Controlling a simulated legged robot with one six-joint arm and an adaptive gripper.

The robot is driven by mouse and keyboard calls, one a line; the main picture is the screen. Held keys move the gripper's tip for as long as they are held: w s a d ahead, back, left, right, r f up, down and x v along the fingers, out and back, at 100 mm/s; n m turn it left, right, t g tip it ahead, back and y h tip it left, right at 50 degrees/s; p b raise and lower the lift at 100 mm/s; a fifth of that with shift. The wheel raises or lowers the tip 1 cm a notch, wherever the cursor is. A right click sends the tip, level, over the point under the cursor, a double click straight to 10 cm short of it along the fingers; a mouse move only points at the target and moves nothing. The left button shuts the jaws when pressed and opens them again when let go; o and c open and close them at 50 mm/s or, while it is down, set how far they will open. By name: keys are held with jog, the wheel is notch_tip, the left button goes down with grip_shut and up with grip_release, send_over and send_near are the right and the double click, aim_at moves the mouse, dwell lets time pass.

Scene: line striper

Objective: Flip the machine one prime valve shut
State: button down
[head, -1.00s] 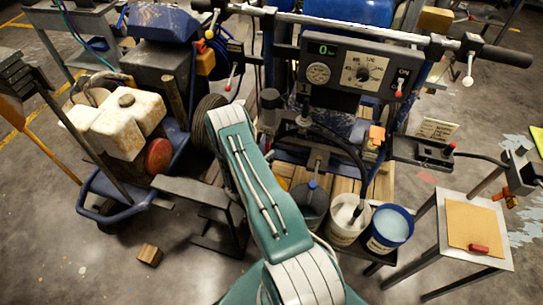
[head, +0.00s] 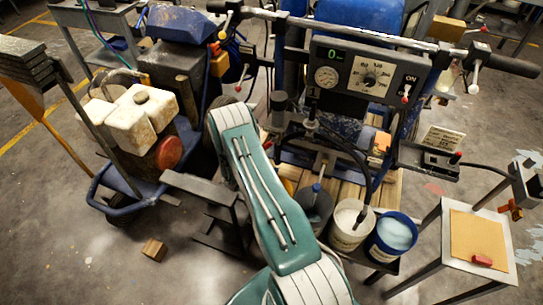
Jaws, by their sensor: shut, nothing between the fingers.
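The striping machine's grey control panel (head: 365,72) faces me, with a round gauge, a dial, a green-lit readout and a red-tipped switch (head: 405,95) by the word ON. A "1" shows at its lower left. Below it is dark pump hardware (head: 312,125) with a black hose (head: 355,155). A red-tipped lever (head: 241,78) is left of the panel. I cannot tell which part is the prime valve. My teal arm rises from the bottom centre to the left of the pump.
A white pail (head: 352,228) and a blue pail (head: 393,236) stand below the pump. A small table (head: 489,206) is at right. A cart with a white tank (head: 138,118) is at left. A wooden block (head: 154,250) lies on open floor.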

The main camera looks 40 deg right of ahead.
jog(key=w+a+r+m+t+y, duration=0.1)
jog(key=w+r+m+t+y, duration=0.1)
jog(key=w+r+m, duration=0.1)
jog(key=shift+w+a+r+m, duration=0.35)
jog(key=shift+r+m, duration=0.45)
jog(key=shift+m, duration=0.5)
jog(key=shift+r, duration=0.1)
jog(key=shift+a, duration=0.1)
